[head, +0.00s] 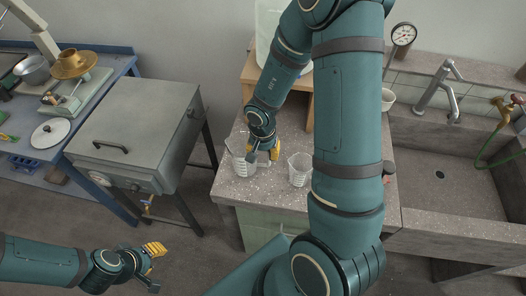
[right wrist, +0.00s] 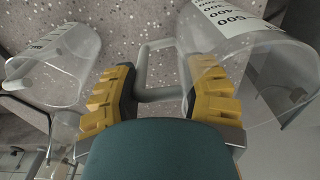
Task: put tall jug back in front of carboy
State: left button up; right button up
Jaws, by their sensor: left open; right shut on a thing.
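A clear graduated jug (head: 240,160), which I take for the tall jug, is upright at the left side of the speckled bench. My right gripper (head: 264,154) is at its right side, shut on its handle. In the right wrist view the handle (right wrist: 155,94) is between the yellow fingers (right wrist: 160,75) and the jug body (right wrist: 245,45) is at right. I cannot tell whether its base touches the bench. The carboy (head: 267,22), pale and translucent, stands at the back, mostly hidden by my right arm. My left gripper (head: 152,265) is open and empty, low at left, over the floor.
A smaller clear jug (head: 299,170) stands close to the right; it also shows in the right wrist view (right wrist: 60,60). A wooden stand (head: 252,75) is behind. A grey metal box (head: 140,125) stands left across a gap; a sink (head: 450,175) is right.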

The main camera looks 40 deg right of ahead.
jog(key=o, duration=1.3)
jog(key=shift+f, duration=0.1)
jog(key=shift+c, duration=0.2)
notch_tip(320, 180, up, 12)
jog(key=p, duration=0.5)
jog(key=shift+s+a, duration=0.15)
jog(key=shift+a, duration=0.1)
